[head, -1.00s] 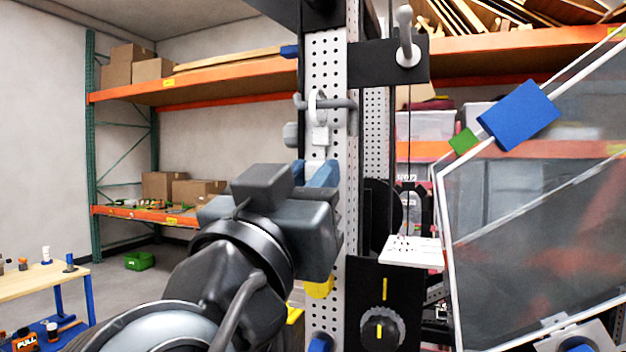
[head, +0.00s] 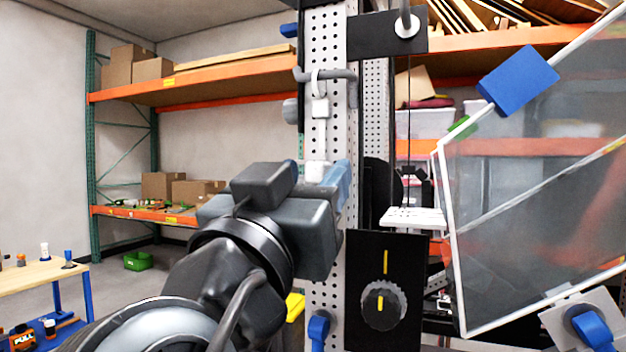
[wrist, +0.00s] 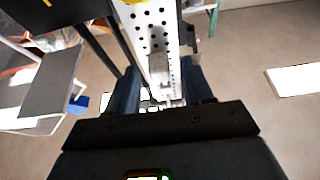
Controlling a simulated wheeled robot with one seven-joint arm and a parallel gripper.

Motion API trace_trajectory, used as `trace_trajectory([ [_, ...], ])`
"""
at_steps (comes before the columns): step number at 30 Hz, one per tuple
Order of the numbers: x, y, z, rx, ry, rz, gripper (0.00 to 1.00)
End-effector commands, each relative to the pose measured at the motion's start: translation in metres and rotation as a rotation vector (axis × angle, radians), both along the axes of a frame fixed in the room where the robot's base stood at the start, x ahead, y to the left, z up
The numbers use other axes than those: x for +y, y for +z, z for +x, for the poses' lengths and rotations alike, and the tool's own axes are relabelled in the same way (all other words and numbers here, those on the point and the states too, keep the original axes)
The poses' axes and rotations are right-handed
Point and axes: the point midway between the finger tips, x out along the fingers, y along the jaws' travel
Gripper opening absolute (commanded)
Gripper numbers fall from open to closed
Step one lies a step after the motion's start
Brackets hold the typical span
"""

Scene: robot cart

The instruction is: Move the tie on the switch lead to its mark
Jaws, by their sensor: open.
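On the perforated post (head: 326,140), a white loop with a white block (head: 320,108) hangs at a grey horizontal bar (head: 328,75). A pale block (head: 316,171) also shows lower on the post, beside my fingers. I cannot tell which is the tie. No lead or mark is clear. My gripper (head: 322,178) is open, in front of the post and below the loop. In the wrist view its blue fingers stand apart on either side of the post, the gripper (wrist: 160,92) facing a pale block (wrist: 159,68); contact cannot be told.
Right of the post is a black panel with a knob (head: 383,303) and yellow line. Above is a black plate with a lever (head: 406,24). A white ledge (head: 413,217) and a clear framed panel (head: 530,200) with a blue block crowd the right.

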Motion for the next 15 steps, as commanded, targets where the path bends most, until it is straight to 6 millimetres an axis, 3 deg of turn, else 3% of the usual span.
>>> trace_trajectory([
  [8,0.003,-0.004,-0.005,0.000,0.002,0.000,0.51],
  [15,0.015,-0.020,-0.037,0.000,0.004,0.000,0.51],
])
